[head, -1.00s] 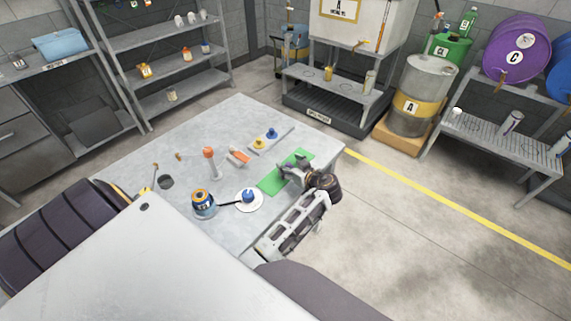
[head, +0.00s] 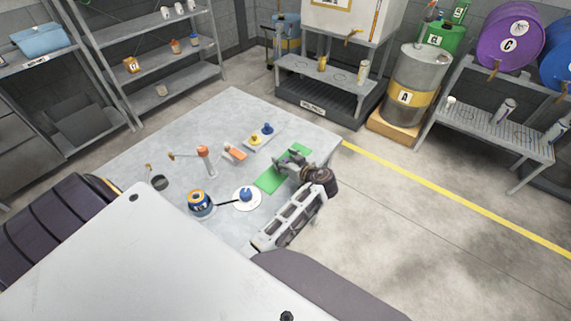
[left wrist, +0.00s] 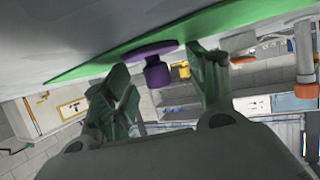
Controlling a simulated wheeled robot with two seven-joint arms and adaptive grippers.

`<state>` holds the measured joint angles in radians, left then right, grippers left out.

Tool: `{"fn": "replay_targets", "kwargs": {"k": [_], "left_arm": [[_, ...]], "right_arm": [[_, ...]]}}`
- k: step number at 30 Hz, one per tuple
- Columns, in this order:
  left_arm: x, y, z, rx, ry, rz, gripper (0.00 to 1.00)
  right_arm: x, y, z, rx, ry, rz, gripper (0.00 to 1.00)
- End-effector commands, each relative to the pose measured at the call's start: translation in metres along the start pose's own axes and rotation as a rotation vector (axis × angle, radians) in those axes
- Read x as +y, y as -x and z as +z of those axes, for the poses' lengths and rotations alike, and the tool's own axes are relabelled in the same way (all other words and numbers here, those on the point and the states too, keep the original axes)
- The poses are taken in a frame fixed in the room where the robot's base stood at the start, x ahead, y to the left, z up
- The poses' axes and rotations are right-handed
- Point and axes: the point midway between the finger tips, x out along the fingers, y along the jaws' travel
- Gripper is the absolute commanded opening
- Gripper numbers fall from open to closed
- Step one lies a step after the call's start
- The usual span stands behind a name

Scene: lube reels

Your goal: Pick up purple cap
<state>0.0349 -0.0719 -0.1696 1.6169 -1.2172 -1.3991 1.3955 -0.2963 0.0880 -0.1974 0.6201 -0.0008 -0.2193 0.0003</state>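The purple cap (left wrist: 156,66) shows in the left wrist view, where the scene looks upside down. It has a wide disc and a narrower stub, and sits on the green mat (left wrist: 85,69). My left gripper (left wrist: 163,85) is open, with one finger on each side of the cap in the picture. I cannot tell whether either finger touches it. In the head view my left gripper (head: 291,160) is low over the green mat (head: 268,182), and I cannot make out the cap there. My right gripper is not in view.
On the table (head: 225,105) are an orange-topped post (head: 205,157), a blue-and-orange can (head: 199,202), a white disc with a blue cap (head: 245,195), and a plate with yellow and blue caps (head: 261,134). The table's right edge lies close beyond the mat.

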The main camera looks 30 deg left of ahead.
Motion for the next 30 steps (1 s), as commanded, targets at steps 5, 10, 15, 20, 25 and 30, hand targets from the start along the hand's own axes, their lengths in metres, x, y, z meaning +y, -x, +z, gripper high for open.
{"fn": "replay_targets", "kwargs": {"k": [5,10,15,20,25,30], "left_arm": [[0.0,0.0,0.0,0.0,0.0,0.0,0.3],[0.0,0.0,0.0,0.0,0.0,0.0,0.3],[0.0,0.0,-0.001,0.0,0.0,0.0,0.3],[0.0,0.003,-0.006,0.0,0.001,0.0,0.3],[0.0,0.008,-0.02,0.0,0.003,0.0,0.3],[0.0,0.017,-0.041,0.001,0.005,0.001,0.3]], "right_arm": [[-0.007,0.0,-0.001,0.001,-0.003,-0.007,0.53],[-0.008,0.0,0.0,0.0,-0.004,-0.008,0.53],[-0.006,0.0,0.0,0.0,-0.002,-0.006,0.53],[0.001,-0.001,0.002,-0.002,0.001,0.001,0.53],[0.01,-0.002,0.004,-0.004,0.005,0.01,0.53],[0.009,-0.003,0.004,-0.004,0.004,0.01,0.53]]}}
